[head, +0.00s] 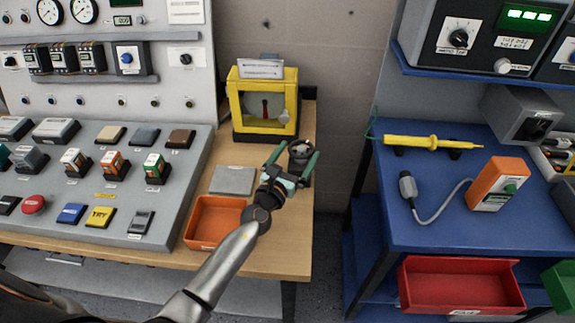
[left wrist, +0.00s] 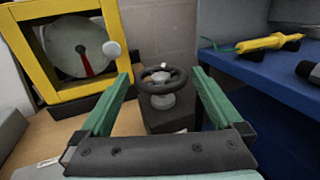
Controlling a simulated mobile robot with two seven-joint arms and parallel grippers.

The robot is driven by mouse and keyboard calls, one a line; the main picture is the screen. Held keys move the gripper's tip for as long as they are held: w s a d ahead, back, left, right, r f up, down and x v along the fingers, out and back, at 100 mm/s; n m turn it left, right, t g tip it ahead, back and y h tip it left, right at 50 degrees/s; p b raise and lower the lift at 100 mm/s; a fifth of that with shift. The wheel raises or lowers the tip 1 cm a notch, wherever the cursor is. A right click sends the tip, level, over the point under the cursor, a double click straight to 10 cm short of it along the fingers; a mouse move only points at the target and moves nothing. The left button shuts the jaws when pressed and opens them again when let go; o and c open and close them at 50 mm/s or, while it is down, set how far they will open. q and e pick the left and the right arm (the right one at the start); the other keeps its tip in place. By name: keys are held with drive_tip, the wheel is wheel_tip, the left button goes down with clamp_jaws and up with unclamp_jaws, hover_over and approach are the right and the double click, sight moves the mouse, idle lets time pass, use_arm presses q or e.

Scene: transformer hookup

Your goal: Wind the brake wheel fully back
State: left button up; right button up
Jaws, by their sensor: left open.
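The brake wheel (left wrist: 163,80) is a small dark handwheel with a pale hub on a dark block (left wrist: 167,118) at the edge of the wooden bench. It also shows in the head view (head: 300,149). My left gripper (head: 293,149) is open, with its green fingers apart. In the left wrist view the fingers (left wrist: 162,80) stand to either side of the wheel, and the wheel appears between and beyond the tips. I cannot tell whether either finger touches the rim. My right gripper is not in view.
A yellow-framed box (head: 264,104) with a dial and red pointer stands behind the wheel. An orange tray (head: 214,221) and a grey plate (head: 233,180) lie on the bench. A gap separates the bench from the blue table (head: 425,226) at right.

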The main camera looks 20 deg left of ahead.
sight(296, 157)
use_arm(q)
drive_tip(key=s, duration=0.6)
drive_tip(key=shift+s+a, duration=0.2)
